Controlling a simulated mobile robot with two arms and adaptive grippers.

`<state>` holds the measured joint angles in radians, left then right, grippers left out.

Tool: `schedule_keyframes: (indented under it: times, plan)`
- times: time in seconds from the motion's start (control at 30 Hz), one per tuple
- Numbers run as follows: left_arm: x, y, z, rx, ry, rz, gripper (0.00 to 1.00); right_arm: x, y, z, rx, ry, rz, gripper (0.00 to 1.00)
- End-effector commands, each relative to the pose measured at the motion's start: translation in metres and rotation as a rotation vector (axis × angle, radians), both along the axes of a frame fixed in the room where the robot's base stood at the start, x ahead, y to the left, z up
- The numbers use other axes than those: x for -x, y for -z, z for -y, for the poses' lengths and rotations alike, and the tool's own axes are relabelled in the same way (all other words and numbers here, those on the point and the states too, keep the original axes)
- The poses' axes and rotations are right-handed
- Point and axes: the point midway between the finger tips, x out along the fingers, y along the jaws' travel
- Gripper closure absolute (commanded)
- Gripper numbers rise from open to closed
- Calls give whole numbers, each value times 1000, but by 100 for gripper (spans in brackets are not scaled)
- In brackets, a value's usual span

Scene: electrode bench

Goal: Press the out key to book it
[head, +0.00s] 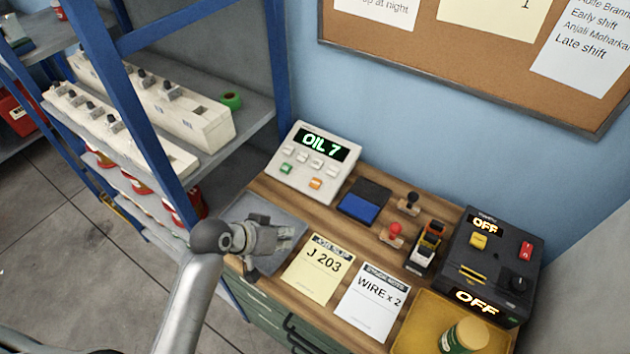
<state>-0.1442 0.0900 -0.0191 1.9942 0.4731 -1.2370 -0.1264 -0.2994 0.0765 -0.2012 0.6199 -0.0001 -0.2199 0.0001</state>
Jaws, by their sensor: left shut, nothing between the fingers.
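A white key console (312,163) stands at the back left of the wooden bench. Its dark display reads "OIL 7" in green. Below the display are several pale keys, a green key (286,169) at the lower left and an orange key (316,184) at the lower right. Key labels are too small to read, so I cannot tell which is the out key. My left gripper (288,233) is shut and empty, over the grey mat in front of the console and apart from the keys. My right gripper is not in view.
A yellow slip (318,270) reads "J 203"; a white slip (372,303) reads "WIRE x 2". Right of the console are a blue ink pad (361,207), stamps (393,231), a black unit (500,250) reading "OFF", and a yellow tray (415,325) holding a jar. A blue-framed shelf (140,110) stands left.

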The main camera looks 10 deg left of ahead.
Motion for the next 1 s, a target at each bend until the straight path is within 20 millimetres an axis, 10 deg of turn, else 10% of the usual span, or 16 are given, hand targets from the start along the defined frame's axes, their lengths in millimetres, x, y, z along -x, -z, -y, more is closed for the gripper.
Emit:
schedule_keyframes:
  times: [0.43,1.0]
  plan:
    - [-147,-67,8,340,-85,230,100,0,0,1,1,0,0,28]
    - [-169,-81,6,401,-108,267,100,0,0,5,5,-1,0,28]
